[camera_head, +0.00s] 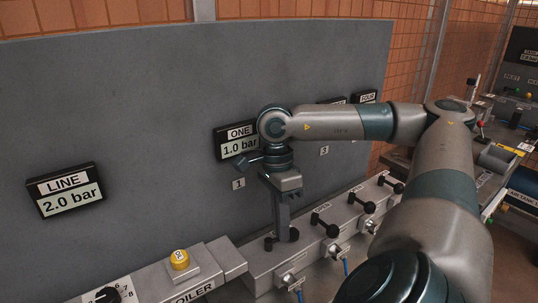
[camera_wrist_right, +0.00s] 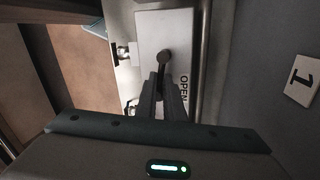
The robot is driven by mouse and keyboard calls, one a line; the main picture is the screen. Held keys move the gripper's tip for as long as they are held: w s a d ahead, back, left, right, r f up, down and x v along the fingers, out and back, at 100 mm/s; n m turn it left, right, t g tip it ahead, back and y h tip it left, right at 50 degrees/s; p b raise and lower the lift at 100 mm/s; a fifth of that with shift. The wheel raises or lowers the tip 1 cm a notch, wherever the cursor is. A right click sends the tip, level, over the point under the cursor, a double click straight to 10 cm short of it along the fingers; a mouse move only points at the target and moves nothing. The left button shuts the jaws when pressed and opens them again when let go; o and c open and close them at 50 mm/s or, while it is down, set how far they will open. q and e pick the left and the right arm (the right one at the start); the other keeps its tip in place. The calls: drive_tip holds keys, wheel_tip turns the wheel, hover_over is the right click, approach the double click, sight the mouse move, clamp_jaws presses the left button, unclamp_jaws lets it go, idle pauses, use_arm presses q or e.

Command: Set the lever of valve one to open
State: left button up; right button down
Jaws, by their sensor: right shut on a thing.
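The lever of valve one (camera_head: 270,242) is a dark handle on the grey manifold under the plate marked 1 (camera_head: 238,184). My right gripper (camera_head: 285,233) reaches down to it from above. In the right wrist view, my right gripper's fingers (camera_wrist_right: 164,98) are shut on the lever, whose dark round end (camera_wrist_right: 164,56) shows just beyond the fingertips. The word OPEN (camera_wrist_right: 184,87) is printed on the pale block beside the fingers. The gauge ONE (camera_head: 237,142) reads 1.0 bar. My left gripper is not in view.
Several more black levers, such as this one (camera_head: 325,227), line the manifold (camera_head: 262,268) to the right. A yellow button (camera_head: 180,259) and a black rotary knob (camera_head: 107,296) are at the front left. The LINE gauge (camera_head: 67,190) reads 2.0 bar. A grey panel (camera_head: 150,110) stands behind.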

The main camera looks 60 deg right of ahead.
sight(291, 230)
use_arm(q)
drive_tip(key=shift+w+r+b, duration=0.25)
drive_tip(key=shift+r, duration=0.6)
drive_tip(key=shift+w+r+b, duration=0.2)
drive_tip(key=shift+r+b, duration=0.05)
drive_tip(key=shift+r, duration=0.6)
use_arm(e)
drive_tip(key=shift+w+d+n+g+h, duration=0.15)
drive_tip(key=shift+d+n+g+h, duration=0.2)
drive_tip(key=shift+n, duration=0.65)
